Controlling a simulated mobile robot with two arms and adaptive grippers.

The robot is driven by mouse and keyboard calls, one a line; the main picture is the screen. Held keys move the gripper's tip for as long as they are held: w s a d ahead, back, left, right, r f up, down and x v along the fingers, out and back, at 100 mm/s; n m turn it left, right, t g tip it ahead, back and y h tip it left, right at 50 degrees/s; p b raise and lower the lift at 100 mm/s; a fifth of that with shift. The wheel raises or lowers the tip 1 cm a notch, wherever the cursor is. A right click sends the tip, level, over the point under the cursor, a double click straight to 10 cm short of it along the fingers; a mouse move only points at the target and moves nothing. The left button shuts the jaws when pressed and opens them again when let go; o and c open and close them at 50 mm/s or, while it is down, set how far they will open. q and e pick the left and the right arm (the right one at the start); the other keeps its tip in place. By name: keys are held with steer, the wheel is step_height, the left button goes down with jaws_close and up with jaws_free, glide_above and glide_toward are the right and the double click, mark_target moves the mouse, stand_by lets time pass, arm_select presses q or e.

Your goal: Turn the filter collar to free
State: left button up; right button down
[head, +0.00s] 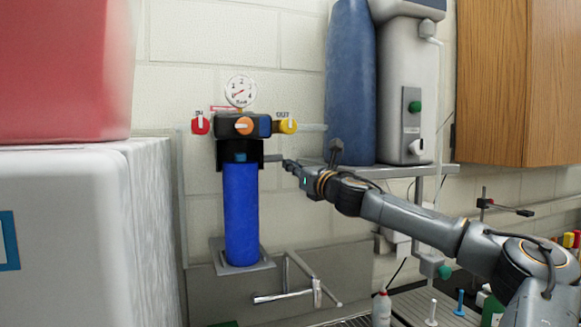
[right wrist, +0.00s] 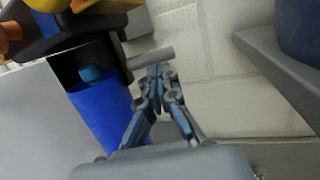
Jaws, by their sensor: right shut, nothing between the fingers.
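The filter unit hangs on the wall, with a blue filter cartridge (head: 241,212) below a black collar and bracket (head: 226,153). The cartridge also shows in the right wrist view (right wrist: 102,118). A short grey handle (head: 273,157) sticks out to the right from the collar; it also shows in the right wrist view (right wrist: 150,59). My right gripper (head: 287,163) is at the handle's right end. In the right wrist view its fingertips (right wrist: 159,72) are shut and empty, just below the handle; whether they touch it I cannot tell. My left gripper is not in view.
A gauge (head: 240,91), red knob (head: 200,125), orange knob (head: 243,125) and yellow knob (head: 289,126) sit above the collar. A shelf (head: 440,169) with a blue tank (head: 350,80) is to the right. A faucet (head: 283,296) is below.

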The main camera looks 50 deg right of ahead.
arm_select(q)
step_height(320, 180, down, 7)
steer(key=b, duration=0.7)
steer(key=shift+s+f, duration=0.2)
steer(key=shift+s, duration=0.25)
arm_select(e)
steer(key=d+v, duration=0.1)
steer(key=v, duration=0.8)
steer(key=shift+s+f, duration=0.2)
steer(key=shift+s, duration=0.3)
